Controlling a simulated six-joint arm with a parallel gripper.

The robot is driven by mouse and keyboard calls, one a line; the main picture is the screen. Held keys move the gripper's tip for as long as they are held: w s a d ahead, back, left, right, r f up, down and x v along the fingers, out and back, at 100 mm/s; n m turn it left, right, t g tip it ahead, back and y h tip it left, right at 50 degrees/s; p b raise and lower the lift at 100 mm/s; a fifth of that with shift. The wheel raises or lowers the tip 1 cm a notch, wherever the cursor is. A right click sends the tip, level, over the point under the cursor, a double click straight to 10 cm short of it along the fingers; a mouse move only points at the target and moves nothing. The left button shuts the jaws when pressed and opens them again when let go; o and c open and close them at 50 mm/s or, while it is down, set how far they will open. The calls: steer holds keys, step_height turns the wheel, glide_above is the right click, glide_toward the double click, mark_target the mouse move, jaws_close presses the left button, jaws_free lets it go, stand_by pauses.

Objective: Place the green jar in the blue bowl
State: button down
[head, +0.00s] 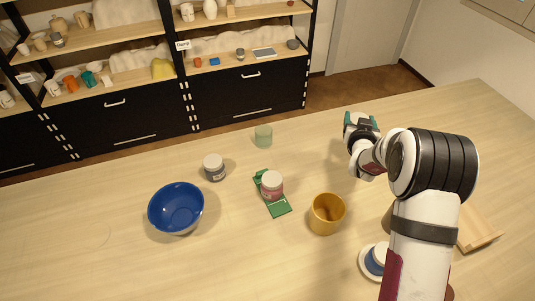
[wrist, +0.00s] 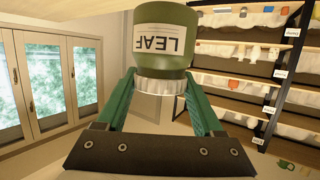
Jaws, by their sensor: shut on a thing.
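The green jar (wrist: 165,50) has a "LEAF" label and a whitish lid, and fills the top middle of the wrist view. My gripper (wrist: 160,88) is shut on it, with a green finger on each side near the lid. In the head view my gripper (head: 361,122) is held out over the right part of the table, and I cannot clearly tell the jar from the green fingers there. The blue bowl (head: 176,208) sits on the table at the left, well apart from my gripper. The visible inside of the bowl is empty.
Between gripper and bowl stand a pale green translucent cup (head: 263,136), a grey white-lidded jar (head: 214,167), a pink jar (head: 272,187) by a flat green item (head: 279,208), and a yellow cup (head: 327,214). A blue jar (head: 376,260) and wooden board (head: 482,230) are at right.

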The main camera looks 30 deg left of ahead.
steer(key=s+a+n+g+y, duration=0.1)
steer(key=s+a+n+y, duration=0.1)
steer(key=s+a, duration=0.3)
steer(key=s+a+n+y, duration=0.1)
steer(key=s+a+y, duration=0.1)
steer(key=a, duration=0.6)
steer(key=n+g+y, duration=0.7)
steer(key=n+g, duration=0.2)
glide_above(183, 217)
step_height(183, 217, down, 10)
steer(key=shift+s, duration=0.1)
steer(key=shift+f, duration=0.1)
jaws_free()
